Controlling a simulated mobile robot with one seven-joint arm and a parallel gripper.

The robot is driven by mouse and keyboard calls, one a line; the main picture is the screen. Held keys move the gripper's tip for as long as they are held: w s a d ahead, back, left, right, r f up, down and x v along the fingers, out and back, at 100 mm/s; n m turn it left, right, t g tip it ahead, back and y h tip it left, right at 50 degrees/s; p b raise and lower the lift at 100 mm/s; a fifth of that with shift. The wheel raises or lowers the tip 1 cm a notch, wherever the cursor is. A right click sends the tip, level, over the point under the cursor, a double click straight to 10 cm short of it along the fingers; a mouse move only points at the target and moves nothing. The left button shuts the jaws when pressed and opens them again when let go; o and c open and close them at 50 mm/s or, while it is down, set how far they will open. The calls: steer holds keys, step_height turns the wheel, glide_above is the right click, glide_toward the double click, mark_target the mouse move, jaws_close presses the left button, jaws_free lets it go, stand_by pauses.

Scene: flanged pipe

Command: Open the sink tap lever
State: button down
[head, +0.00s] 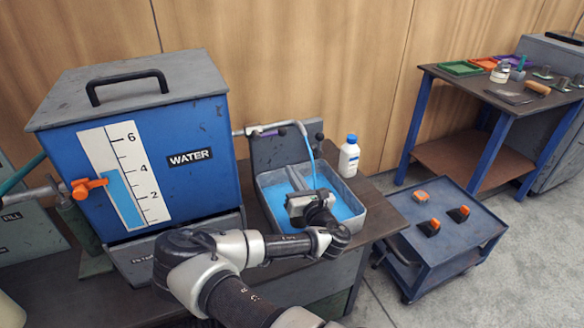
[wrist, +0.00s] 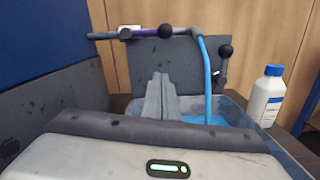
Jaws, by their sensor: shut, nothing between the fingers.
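The sink tap is a grey pipe running from the tank side to a spout above the sink (head: 268,205). A purple lever (wrist: 148,33) with a black ball end lies roughly along the pipe; it also shows in the head view (head: 282,132). A blue stream (wrist: 208,75) falls from the spout into the blue water in the sink. My gripper (wrist: 160,98) is shut and empty, its fingers together over the sink, below and in front of the lever and apart from it. In the head view my gripper (head: 297,180) hangs over the sink's middle.
A blue WATER tank (head: 185,125) with an orange handle (head: 88,187) stands left of the sink. A white bottle (head: 348,158) stands right of it. Another black ball knob (wrist: 225,50) sticks up right of the stream. A blue cart (head: 455,265) stands at right.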

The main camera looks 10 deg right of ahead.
steer(key=w+r+b, duration=0.1)
steer(key=w+r, duration=0.3)
steer(key=w, duration=0.4)
steer(key=shift+w+a, duration=0.3)
steer(key=shift+a, duration=0.1)
